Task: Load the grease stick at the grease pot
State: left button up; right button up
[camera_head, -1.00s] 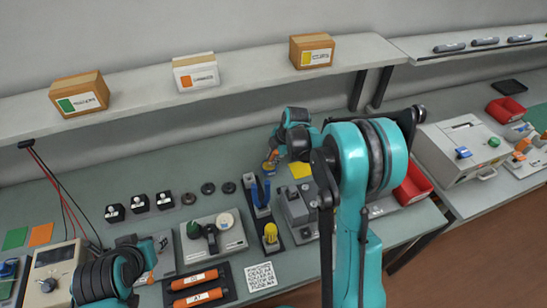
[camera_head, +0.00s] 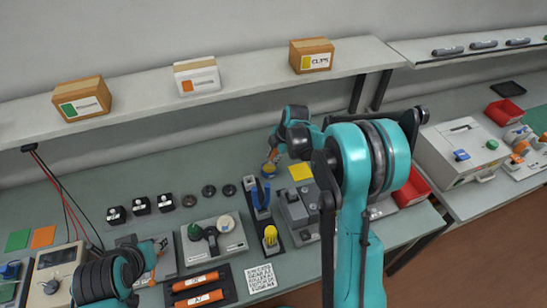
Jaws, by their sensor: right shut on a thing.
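My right gripper (camera_head: 273,157) points down at the back of the green bench, in the middle of the view. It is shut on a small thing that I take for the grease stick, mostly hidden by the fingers. A small round blue and yellowish thing (camera_head: 269,171), possibly the grease pot, shows right at the fingertips. I cannot tell whether the stick touches it or is inside it. My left gripper (camera_head: 158,247) is low at the left, partly hidden by its own arm, and its jaws are too unclear to read.
A dark stand (camera_head: 258,211) with blue and yellow tools is in front of the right gripper. A grey fixture (camera_head: 232,240) with green and pale knobs lies left of it. A tray (camera_head: 231,291) holds orange cartridges (camera_head: 195,282).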

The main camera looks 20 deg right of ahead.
jog(key=shift+r+p, duration=1.35)
jog(key=shift+r, duration=1)
